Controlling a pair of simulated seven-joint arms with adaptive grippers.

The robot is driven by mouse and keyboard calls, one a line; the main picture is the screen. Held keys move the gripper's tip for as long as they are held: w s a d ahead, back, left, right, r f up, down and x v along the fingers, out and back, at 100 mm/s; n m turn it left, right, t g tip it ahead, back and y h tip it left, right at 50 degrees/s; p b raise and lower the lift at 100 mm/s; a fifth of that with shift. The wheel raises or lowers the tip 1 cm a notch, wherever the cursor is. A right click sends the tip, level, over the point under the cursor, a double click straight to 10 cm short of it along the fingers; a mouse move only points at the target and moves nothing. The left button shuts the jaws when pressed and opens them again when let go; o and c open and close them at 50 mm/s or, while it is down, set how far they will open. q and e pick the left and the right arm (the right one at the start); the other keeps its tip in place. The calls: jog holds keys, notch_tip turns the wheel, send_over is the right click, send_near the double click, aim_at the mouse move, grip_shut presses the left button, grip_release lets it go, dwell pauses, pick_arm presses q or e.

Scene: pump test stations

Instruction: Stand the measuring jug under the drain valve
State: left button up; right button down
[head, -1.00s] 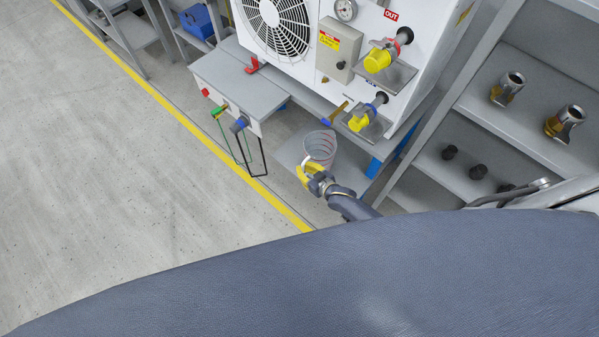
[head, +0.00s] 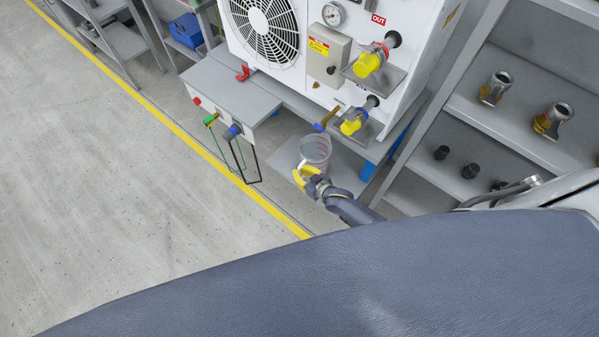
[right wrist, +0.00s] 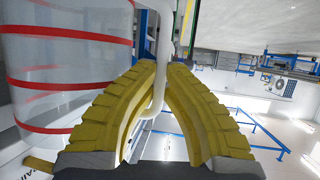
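The measuring jug (head: 316,149) is clear with red rings and a pale handle, and looks upright in the head view. The right wrist view shows its ringed wall (right wrist: 65,70) close up at the left. My right gripper (head: 303,173) has its yellow fingers closed around the jug's white handle (right wrist: 164,60). The drain valve (head: 327,118), a brass-coloured piece with a blue end, sticks out from the white unit just above the jug's mouth in the picture. I cannot tell whether the jug touches the grey plate (head: 283,157) below. My left gripper is out of view.
Yellow-capped ports (head: 354,122) with small trays stick out to the right of the valve. A grey bench (head: 230,88) with coloured hose fittings stands to the left. Shelves (head: 490,140) with metal couplings are at the right. Open floor lies left of the yellow line.

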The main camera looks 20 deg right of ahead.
jog(key=shift+f, duration=0.4)
jog(key=c, duration=1.5)
grip_release()
jog(key=v, duration=1.2)
